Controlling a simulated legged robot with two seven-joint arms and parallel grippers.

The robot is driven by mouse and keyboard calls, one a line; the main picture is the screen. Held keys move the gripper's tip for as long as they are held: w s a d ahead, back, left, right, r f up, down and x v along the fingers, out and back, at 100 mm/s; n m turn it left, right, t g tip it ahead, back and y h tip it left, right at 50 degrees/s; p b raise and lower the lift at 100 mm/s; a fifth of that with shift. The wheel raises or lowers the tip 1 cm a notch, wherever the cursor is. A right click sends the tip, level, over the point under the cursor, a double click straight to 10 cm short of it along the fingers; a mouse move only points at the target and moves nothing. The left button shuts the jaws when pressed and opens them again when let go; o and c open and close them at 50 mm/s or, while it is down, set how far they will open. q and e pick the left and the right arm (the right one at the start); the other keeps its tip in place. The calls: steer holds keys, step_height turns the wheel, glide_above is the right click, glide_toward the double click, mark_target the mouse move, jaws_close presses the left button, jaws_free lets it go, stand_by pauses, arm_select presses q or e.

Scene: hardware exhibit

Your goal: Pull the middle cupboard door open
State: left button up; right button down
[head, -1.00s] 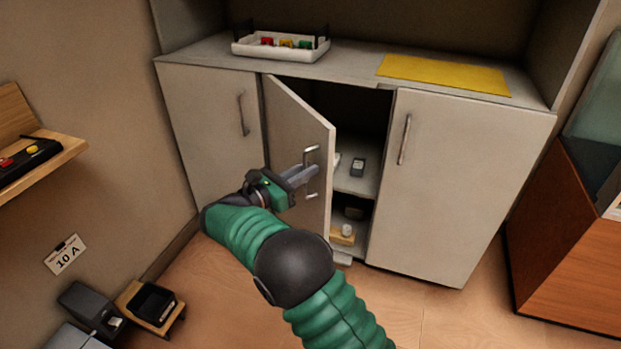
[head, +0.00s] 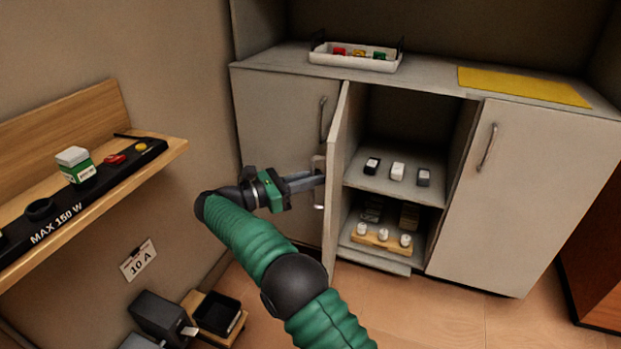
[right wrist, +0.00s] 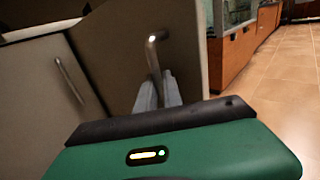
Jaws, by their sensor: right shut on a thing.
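The middle cupboard door (head: 341,170) stands wide open, swung out on its left side and seen nearly edge-on in the head view. My right gripper (head: 318,181) is shut on the door handle, which shows in the right wrist view (right wrist: 153,55) between the two fingers. Behind the door the cupboard interior shows an upper shelf (head: 400,192) with small black, white and grey boxes. Below, a wooden holder (head: 376,243) carries small white pieces. My left gripper is not in view.
The left door (head: 275,130) and right door (head: 500,190) are closed. A white tray (head: 355,61) and yellow mat (head: 520,85) lie on the cupboard top. A wooden wall shelf (head: 110,200) juts out at left. Small dark boxes (head: 160,318) stand on the floor below it.

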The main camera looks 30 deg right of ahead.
steer(key=shift+w+a, duration=0.2)
steer(key=shift+w, duration=0.05)
steer(key=shift+r, duration=0.1)
steer(key=c, duration=1.8)
jaws_free()
steer(key=shift+o, duration=0.2)
